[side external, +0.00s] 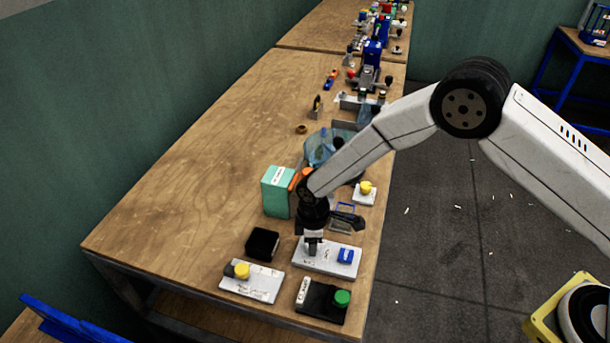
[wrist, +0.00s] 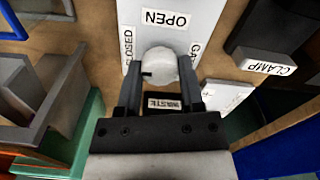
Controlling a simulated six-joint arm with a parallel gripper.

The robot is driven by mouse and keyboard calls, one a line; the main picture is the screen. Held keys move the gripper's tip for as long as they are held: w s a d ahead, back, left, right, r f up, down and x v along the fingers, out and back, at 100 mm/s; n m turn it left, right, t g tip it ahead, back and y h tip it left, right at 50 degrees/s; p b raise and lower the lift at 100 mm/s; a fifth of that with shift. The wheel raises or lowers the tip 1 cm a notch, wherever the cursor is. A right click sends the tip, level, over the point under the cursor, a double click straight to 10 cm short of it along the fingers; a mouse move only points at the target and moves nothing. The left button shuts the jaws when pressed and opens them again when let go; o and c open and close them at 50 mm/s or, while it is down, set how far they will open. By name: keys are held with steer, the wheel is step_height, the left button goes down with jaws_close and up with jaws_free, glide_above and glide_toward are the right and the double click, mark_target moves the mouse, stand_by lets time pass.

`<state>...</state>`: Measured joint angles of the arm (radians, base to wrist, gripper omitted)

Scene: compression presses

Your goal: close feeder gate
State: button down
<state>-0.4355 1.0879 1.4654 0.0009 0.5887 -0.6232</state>
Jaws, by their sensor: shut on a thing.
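In the wrist view, the feeder gate's control is a white panel (wrist: 175,20) marked OPEN and CLOSED, with a partly hidden word beginning GA. A rounded whitish knob (wrist: 160,66) stands on it. My gripper (wrist: 158,82) is shut on this knob, one dark finger on each side. The knob has a small dark mark on its left side. In the side external view, my gripper (side external: 313,250) points down at a white panel (side external: 325,262) near the table's front end. The knob is hidden there behind the gripper.
A blue knob (side external: 346,255) sits just right of my gripper. A black box (side external: 262,244), a yellow-knobbed plate (side external: 242,271) and a green button (side external: 342,298) are close in front. A teal box (side external: 278,192) stands behind. The table's left side is clear.

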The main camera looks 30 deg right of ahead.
stand_by(0.3)
steer(key=shift+c, duration=1.1)
jaws_free()
steer(key=shift+r, duration=0.2)
steer(key=shift+r, duration=3.75)
